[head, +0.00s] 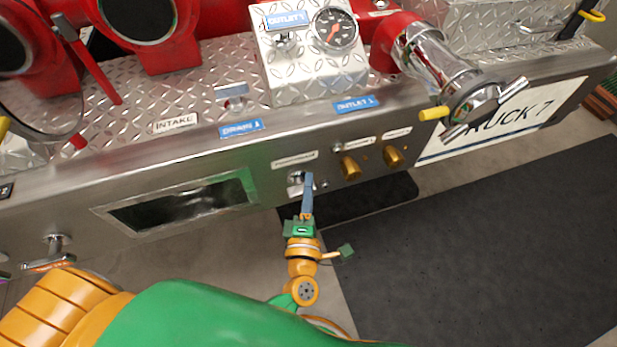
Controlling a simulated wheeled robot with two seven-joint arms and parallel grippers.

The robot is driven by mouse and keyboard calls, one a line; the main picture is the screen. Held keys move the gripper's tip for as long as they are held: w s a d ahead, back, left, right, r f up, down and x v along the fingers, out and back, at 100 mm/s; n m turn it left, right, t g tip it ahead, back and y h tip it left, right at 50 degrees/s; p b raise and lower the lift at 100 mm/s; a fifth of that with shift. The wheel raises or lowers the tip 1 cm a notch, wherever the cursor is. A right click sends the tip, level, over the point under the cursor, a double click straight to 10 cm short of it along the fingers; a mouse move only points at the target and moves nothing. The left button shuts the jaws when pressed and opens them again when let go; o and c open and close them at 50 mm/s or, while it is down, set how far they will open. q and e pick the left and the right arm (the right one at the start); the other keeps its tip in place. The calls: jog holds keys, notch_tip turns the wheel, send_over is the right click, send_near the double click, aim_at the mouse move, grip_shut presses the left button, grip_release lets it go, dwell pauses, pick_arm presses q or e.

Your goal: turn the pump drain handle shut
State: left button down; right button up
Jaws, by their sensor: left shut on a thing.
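A blue lever (308,193) sticks out and down from a chrome fitting (296,178) low on the bumper's front panel. A small white label (295,159) is above it, too small to read surely; I take the lever as the pump drain handle. My left gripper (306,213) is at the lever's lower, outer end and is shut on it. The fingertips are small here and partly merge with the lever. The lever's pivot is partly hidden. My right gripper is not in view.
Two brass knobs (351,167) (393,157) sit just right of the lever. A recessed opening (180,205) is to the left. Above are a gauge (335,29) and a chrome outlet (468,92) with a yellow-tipped handle. Dark mats (490,250) cover the floor at right.

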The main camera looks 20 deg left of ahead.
pick_arm(q)
jog(key=shift+m+p, duration=0.5)
jog(key=shift+m, duration=0.1)
jog(key=shift+f, duration=0.1)
jog(key=c, duration=0.9)
grip_release()
jog(key=v, duration=0.7)
jog(key=shift+s, duration=0.1)
